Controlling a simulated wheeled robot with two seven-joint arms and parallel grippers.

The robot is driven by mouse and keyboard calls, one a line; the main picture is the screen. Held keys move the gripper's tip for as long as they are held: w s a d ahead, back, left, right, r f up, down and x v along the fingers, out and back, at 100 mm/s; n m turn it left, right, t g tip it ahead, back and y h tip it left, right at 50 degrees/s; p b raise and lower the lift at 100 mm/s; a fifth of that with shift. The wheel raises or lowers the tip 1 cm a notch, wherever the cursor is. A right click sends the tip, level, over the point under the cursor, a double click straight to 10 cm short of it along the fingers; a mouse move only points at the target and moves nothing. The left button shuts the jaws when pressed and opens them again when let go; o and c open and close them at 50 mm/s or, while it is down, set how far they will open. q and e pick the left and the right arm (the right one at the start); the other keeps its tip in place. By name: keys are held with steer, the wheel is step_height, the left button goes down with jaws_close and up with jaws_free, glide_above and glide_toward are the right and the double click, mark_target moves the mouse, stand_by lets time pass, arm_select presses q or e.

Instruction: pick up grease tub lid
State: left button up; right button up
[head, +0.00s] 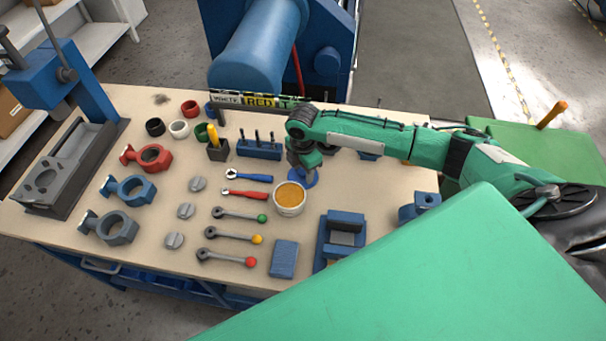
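The grease tub (290,197) is an open white tub filled with yellow-orange grease, standing on the workbench near its middle. A round blue disc, which looks like its lid (303,181), lies just behind and to the right of the tub. My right gripper (302,170) reaches in from the right and points down right over the blue lid, hiding part of it. Its fingers are small and dark here, so I cannot tell whether they are open or shut, or touching the lid. My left gripper is not in view.
Wrenches (245,193) and several ball-ended levers (235,238) lie left of the tub. A blue tool holder (259,148) stands behind it. A blue block (284,258) and a blue fixture (340,238) sit in front. Valve bodies (130,189) lie at the left.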

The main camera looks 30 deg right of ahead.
steer(key=c, duration=0.8)
steer(key=shift+r, duration=0.1)
steer(key=shift+c, duration=0.2)
